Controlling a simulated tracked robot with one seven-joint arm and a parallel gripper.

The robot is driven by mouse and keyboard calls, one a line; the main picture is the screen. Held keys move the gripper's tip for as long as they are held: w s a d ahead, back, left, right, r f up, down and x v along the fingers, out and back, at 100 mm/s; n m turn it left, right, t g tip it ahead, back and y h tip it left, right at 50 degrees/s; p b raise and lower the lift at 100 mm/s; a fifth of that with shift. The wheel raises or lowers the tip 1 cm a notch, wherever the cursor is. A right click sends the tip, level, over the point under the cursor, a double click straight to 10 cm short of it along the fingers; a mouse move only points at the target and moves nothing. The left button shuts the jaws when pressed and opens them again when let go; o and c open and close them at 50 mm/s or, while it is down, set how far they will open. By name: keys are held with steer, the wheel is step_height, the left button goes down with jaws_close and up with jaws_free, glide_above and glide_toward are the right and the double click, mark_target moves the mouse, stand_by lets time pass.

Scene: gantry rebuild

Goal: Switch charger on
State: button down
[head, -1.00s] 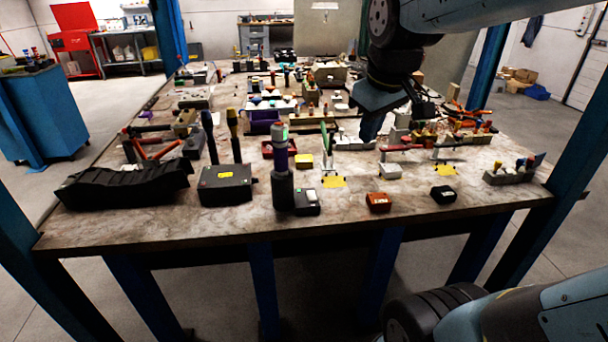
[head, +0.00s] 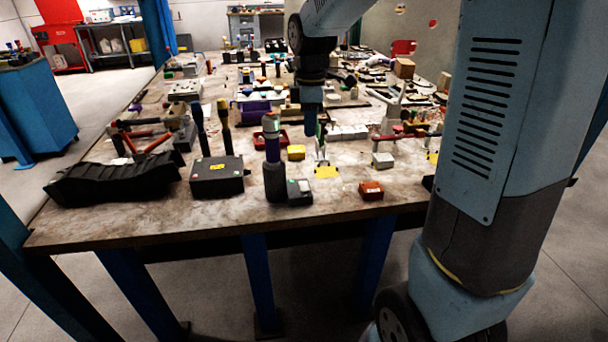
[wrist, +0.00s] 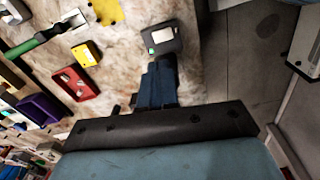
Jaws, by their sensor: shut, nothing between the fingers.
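A small dark grey box (head: 299,191), apparently the charger, sits near the table's front edge. It has a pale panel on top. My gripper (head: 311,132) hangs fingers-down above the table, beyond the box in the head view. In the wrist view its closed fingers (wrist: 162,63) point at the box and overlap its near edge. They look apart from it in the head view. Nothing is held.
A black case with a yellow label (head: 217,178) is farther left. A yellow block (head: 296,152), a red tray (head: 264,140) and an orange-red box (head: 370,190) are close by. Tools crowd the table behind.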

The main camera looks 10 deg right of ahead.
mark_target(304, 183)
steer(key=shift+w+a+f+n+g, duration=0.15)
steer(key=shift+w+a+f+n, duration=0.1)
steer(key=shift+w+f+n, duration=0.2)
steer(key=shift+w+a+f+n+g, duration=0.15)
steer(key=shift+w+a+f+n, duration=0.15)
steer(key=shift+w+f, duration=0.25)
step_height(304, 183, down, 14)
stand_by(0.3)
steer(key=shift+d, duration=0.1)
